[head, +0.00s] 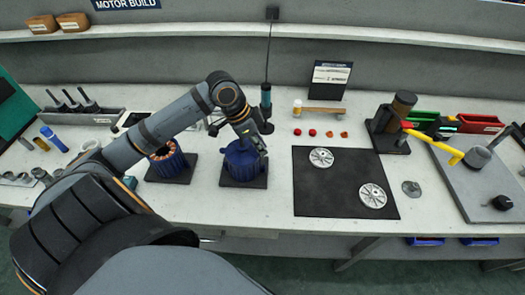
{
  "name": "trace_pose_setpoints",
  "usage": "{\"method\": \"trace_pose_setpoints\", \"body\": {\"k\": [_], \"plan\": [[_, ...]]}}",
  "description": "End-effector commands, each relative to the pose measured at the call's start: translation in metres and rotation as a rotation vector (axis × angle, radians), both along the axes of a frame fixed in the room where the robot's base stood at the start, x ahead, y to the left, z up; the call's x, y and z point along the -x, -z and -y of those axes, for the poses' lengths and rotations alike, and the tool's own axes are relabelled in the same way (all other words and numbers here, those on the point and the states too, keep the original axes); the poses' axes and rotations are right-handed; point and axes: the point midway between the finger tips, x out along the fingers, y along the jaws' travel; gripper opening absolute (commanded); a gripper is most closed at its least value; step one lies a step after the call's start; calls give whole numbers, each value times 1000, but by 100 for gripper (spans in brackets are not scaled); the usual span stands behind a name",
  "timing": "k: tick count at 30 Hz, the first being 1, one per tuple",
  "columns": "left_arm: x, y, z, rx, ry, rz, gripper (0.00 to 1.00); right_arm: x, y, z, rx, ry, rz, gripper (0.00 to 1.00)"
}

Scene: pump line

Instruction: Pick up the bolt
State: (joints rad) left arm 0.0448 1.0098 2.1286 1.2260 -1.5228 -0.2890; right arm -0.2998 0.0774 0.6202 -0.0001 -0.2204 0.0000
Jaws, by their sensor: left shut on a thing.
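My left arm reaches in from the left, and my left gripper (259,151) points down over the right side of a blue motor housing (239,168) on a dark square base. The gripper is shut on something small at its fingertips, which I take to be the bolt. The bolt itself is too small and too hidden by the fingers to make out. I cannot tell whether it touches the housing. My right gripper is not in view.
Another blue motor with an orange winding (167,158) stands left of the housing. A black mat (335,194) with two silver discs lies to the right. A press (393,125) stands beyond it.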

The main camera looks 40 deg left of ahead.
Motion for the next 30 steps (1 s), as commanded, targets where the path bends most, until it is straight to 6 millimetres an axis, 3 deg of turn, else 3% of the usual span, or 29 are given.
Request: {"method": "trace_pose_setpoints", "body": {"k": [5, 16, 20, 30], "plan": [[-1, -12, 0, -1, 0, 2, 0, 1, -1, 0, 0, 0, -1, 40], [-1, -90, 0, 1, 0, 4, 0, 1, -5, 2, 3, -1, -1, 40], [-1, -100, 0, 1, 0, 1, 0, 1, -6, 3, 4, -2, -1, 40], [-1, -102, 0, 2, -4, 0, 0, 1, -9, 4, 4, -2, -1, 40]]}}
